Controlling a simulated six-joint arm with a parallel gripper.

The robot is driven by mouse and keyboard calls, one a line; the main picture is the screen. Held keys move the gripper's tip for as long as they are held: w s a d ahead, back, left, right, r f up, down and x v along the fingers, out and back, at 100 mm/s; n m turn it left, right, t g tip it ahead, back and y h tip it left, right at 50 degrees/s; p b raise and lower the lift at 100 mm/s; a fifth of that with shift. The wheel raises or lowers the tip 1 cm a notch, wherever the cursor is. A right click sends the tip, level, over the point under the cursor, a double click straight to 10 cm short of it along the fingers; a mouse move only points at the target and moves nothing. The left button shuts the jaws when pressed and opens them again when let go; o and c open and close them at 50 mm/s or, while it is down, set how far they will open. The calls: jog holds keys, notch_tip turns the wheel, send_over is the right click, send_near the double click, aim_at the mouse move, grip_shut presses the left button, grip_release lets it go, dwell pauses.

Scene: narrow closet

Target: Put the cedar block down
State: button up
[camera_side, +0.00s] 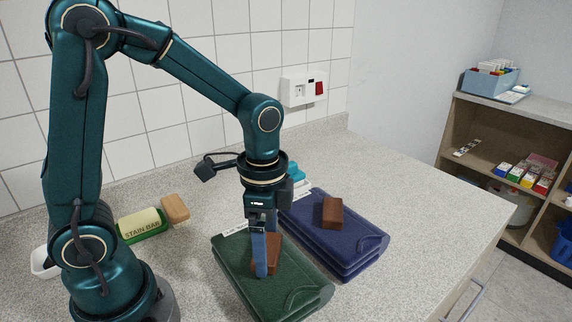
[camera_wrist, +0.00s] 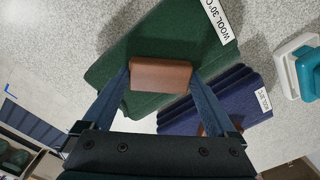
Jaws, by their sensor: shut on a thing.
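My gripper (camera_side: 265,258) points down over the dark green folded stack (camera_side: 290,294), shut on a reddish-brown cedar block (camera_side: 274,250). In the wrist view the block (camera_wrist: 160,74) lies crosswise between my two blue fingertips (camera_wrist: 160,84), above the green stack (camera_wrist: 165,35) with its wool label. The block is at or just above the cloth; I cannot tell whether it touches. A second reddish-brown block (camera_side: 332,212) rests on the navy folded stack (camera_side: 350,240) to the right. In the wrist view a finger partly hides it.
A stain bar in a green wrapper (camera_side: 143,225) and a lighter wooden piece (camera_side: 175,208) lie on the left by my arm. A teal and white item (camera_wrist: 300,68) stands behind the stacks. The speckled counter (camera_side: 420,200) is clear at right; a shelf (camera_side: 510,155) stands beyond.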

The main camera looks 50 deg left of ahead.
jog(key=shift+f, duration=0.2)
jog(key=o, duration=1)
jog(key=shift+r, duration=0.15)
jog(key=shift+r, duration=6.15)
jog(key=shift+s+a+f+n+t, duration=0.1)
jog(key=shift+s+f+n+t, duration=0.45)
jog(key=shift+s+n+t, duration=0.75)
jog(key=shift+s+a+f+n+t, duration=0.15)
jog(key=shift+s+f+n+t, duration=0.4)
jog(key=shift+s+n, duration=0.8)
jog(key=shift+s+a+f+n+t, duration=0.1)
jog(key=shift+s+f+n+t, duration=0.65)
jog(key=shift+n, duration=1.1)
jog(key=shift+r, duration=0.2)
